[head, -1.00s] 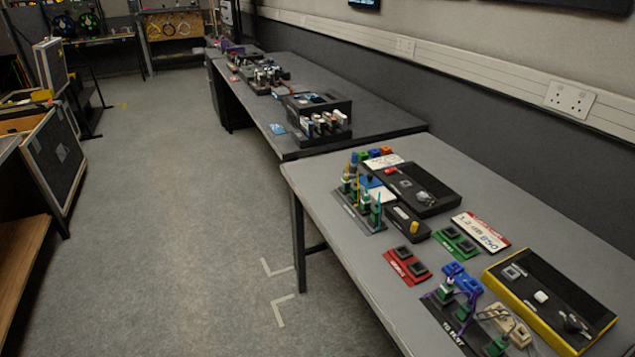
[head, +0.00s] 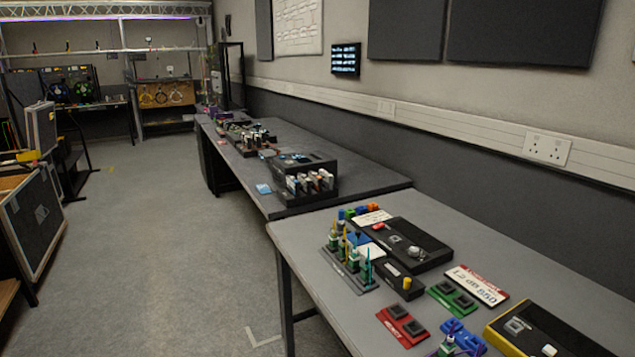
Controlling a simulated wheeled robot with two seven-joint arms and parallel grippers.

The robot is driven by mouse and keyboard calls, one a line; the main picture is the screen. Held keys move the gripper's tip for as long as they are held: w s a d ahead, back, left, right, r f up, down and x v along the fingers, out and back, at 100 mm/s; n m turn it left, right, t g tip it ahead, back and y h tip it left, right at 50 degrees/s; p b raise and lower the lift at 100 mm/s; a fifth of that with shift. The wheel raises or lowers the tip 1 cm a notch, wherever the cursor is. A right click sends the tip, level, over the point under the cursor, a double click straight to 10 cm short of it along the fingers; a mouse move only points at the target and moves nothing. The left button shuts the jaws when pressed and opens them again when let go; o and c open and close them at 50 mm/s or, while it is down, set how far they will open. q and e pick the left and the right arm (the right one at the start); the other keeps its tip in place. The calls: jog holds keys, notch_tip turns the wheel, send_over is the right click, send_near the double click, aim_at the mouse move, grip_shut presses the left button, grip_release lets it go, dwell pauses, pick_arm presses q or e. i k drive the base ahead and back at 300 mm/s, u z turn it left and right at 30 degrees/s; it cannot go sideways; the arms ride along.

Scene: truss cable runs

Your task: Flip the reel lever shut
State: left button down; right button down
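Neither of my grippers shows in the head view. Dark cable reels stand at the far back left, one with a blue rim (head: 59,91) and one with a green rim (head: 84,85). They are too small and distant for me to make out a lever or tell whether one is open or shut.
A grey table (head: 335,318) with red and green pads and black boxes is at the near right. A darker table (head: 372,183) stands beyond it along the wall. Flight cases (head: 35,220) stand at the left. The grey floor (head: 165,260) between is clear.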

aim_at(407, 283)
jog(key=u, duration=1.65)
jog(key=i, duration=1)
jog(key=z, duration=2.65)
